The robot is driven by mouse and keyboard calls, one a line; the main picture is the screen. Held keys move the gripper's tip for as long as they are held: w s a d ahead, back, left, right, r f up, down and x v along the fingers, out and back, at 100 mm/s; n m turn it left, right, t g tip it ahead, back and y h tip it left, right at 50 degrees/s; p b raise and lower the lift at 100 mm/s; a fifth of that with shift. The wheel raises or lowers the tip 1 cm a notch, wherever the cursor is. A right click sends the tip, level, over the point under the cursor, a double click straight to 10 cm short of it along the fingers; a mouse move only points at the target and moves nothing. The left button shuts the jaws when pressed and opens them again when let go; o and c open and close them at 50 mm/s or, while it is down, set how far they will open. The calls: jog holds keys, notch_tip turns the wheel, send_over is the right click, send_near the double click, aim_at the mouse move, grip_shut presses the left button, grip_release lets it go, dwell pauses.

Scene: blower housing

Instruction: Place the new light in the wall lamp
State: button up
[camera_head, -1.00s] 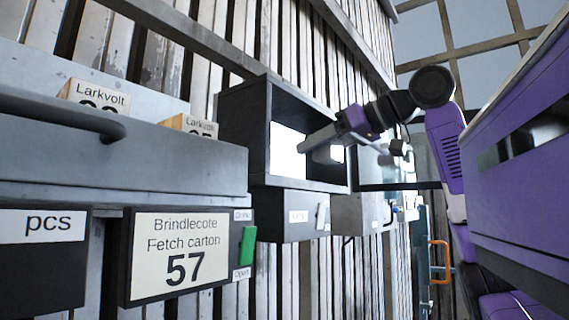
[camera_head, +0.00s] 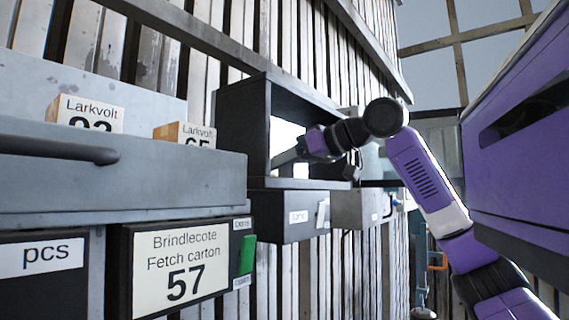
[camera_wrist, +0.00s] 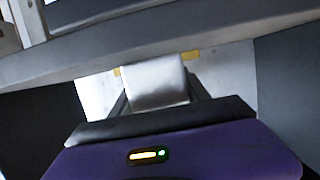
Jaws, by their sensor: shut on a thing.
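My gripper (camera_head: 285,157) reaches into a dark open-fronted box (camera_head: 240,125) on the slatted wall, whose inside is bright white. I cannot tell for sure that this box is the wall lamp. In the wrist view my gripper (camera_wrist: 157,85) is shut on a pale, whitish block-like thing (camera_wrist: 157,80), apparently the new light, held between the two dark fingers. A bright pale surface with small yellow marks lies beyond it.
A grey drawer (camera_head: 120,180) holds Larkvolt cartons (camera_head: 88,112) at left. Below are a "Fetch carton 57" sign (camera_head: 180,265) and a green switch (camera_head: 247,254). A dark switch box (camera_head: 285,215) hangs under the open box. A grey edge (camera_wrist: 190,35) crosses close above my gripper.

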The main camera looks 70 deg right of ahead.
jog(key=shift+f, duration=0.15)
jog(key=o, duration=1.4)
jog(key=shift+o, duration=0.2)
jog(key=shift+r, duration=0.25)
jog(key=shift+s, duration=0.3)
jog(key=b+v, duration=0.2)
jog(key=v, duration=0.9)
jog(key=shift+s+a+b, duration=0.2)
jog(key=shift+b, duration=0.2)
